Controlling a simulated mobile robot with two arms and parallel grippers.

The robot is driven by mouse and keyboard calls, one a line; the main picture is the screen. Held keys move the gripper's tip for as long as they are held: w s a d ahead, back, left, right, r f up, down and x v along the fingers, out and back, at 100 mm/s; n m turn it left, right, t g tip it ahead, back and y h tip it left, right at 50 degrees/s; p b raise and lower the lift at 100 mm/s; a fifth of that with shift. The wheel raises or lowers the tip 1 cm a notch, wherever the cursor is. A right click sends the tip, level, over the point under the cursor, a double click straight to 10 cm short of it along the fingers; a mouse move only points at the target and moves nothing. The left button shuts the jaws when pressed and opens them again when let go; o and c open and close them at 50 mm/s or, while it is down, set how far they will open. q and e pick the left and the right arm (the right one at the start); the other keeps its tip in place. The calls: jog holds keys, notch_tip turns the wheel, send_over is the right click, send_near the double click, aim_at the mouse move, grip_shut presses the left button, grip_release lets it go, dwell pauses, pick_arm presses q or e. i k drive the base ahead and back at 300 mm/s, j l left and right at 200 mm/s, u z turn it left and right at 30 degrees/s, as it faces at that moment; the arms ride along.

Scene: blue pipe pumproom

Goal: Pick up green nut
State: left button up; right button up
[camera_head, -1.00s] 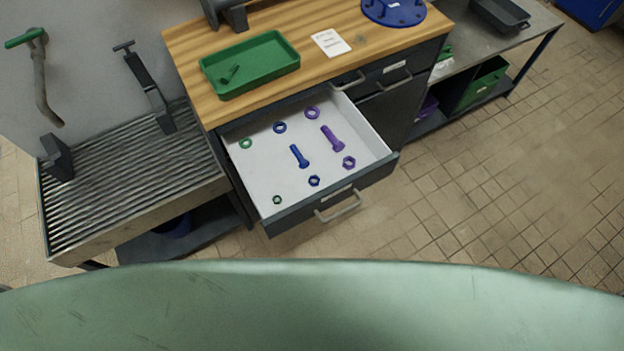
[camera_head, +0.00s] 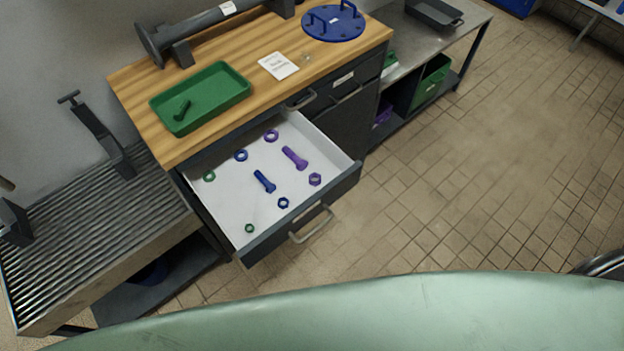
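The green nut (camera_head: 249,228) is small and lies near the front left corner of the open white-lined drawer (camera_head: 230,207). A larger green ring (camera_head: 209,176), which looks like a washer, lies farther back on the left side of the same drawer. The green nut lies apart from the other parts in the drawer. Neither of my grippers is in the head view.
The drawer also holds a blue bolt (camera_head: 264,181), blue nut (camera_head: 283,202), purple bolt (camera_head: 294,157), purple nut (camera_head: 315,179) and two washers. A green tray (camera_head: 225,88) with a green bolt sits on the wooden top. The tiled floor (camera_head: 440,190) to the right is clear.

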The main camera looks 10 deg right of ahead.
aim_at(250, 224)
jog(key=k+l+u, duration=0.15)
jog(key=k+u, duration=0.15)
jog(key=u, duration=0.15)
jog(key=k+l+u, duration=0.1)
jog(key=k+u, duration=0.15)
jog(key=u, duration=0.25)
